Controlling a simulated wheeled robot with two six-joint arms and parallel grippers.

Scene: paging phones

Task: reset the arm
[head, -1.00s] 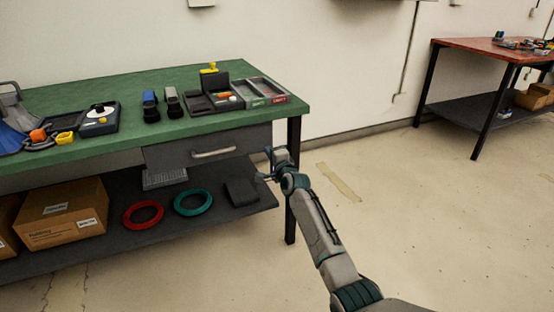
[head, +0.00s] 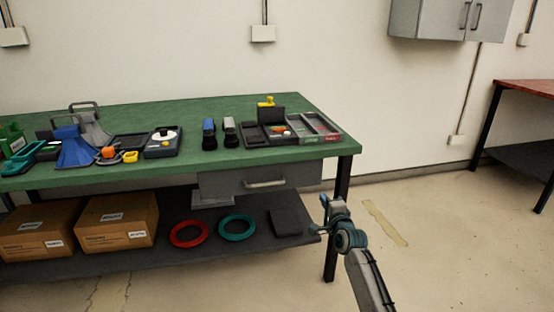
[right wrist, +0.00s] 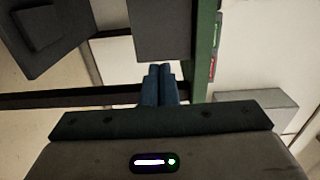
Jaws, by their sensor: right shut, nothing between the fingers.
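My right gripper (head: 324,214) is in front of the green workbench's right end, below the level of its top, near the right front leg. It is shut and empty. In the right wrist view its two blue fingers (right wrist: 159,84) lie side by side, with the workbench's edge and legs beyond them. The right forearm comes up from the bottom of the head view. My left gripper is not in view.
The green workbench (head: 200,108) holds a divided tray (head: 257,133), two handsets (head: 209,133) and several other items. Its drawer (head: 240,182) is shut. The lower shelf (head: 185,262) bears boxes, a red ring (head: 189,233) and a teal ring (head: 237,227). Floor (head: 440,250) to the right is clear.

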